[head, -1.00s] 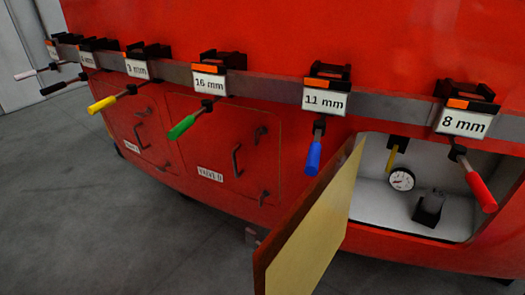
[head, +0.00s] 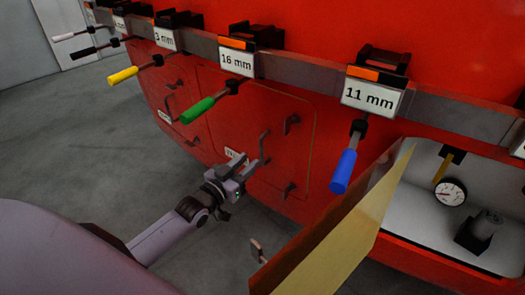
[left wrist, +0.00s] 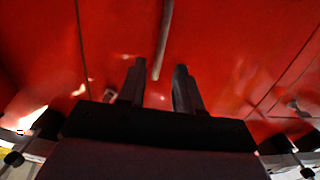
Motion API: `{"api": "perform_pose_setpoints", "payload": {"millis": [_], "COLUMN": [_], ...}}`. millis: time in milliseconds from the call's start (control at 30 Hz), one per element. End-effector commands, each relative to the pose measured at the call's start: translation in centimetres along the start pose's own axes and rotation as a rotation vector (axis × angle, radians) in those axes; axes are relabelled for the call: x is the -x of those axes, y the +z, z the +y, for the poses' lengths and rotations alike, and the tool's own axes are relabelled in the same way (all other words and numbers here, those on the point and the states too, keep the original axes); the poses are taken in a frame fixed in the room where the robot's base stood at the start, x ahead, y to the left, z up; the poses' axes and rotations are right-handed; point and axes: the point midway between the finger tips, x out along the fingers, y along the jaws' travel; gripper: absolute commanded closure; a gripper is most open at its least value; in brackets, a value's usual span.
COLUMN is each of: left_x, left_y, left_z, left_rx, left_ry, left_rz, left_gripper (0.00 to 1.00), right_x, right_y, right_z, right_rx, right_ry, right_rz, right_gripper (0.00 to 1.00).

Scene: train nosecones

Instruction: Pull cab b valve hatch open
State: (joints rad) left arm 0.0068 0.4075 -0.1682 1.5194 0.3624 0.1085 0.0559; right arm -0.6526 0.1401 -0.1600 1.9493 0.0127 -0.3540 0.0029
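A closed red hatch (head: 275,110) is set in the red side wall, in the middle of the head view. It has a dark upright handle (head: 264,146) and two small latches, one above (head: 291,124) and one below (head: 289,190). Its white label is partly hidden by my left gripper. My left gripper (head: 249,165) is open at the handle. In the left wrist view the handle bar (left wrist: 164,40) comes down toward the gap between the two open fingers (left wrist: 158,88). I cannot tell whether they touch it. My right gripper is not in view.
To the right, another hatch door (head: 350,225) stands open before a white compartment with a gauge (head: 450,192). Coloured tools, including a green-handled one (head: 208,106) and a blue-handled one (head: 344,170), hang from the rail above. Grey floor lies at left.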

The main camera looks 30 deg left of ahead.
Motion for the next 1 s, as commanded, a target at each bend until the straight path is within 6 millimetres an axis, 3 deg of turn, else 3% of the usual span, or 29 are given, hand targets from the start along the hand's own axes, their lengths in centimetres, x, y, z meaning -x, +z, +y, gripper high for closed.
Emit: {"api": "perform_pose_setpoints", "payload": {"millis": [600,1000], "left_x": [-6.3,-7.0], "left_y": [0.1,0.0], "left_z": [0.1,0.1], "left_rx": [0.0,0.0], "left_ry": [0.001,0.001], "left_rz": [-0.001,-0.001], "left_gripper": [0.66,0.66], "right_x": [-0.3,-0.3], "right_y": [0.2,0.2], "right_z": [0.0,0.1], "right_rx": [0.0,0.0], "right_ry": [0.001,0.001], "right_rz": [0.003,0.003], "right_gripper": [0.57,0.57]}}
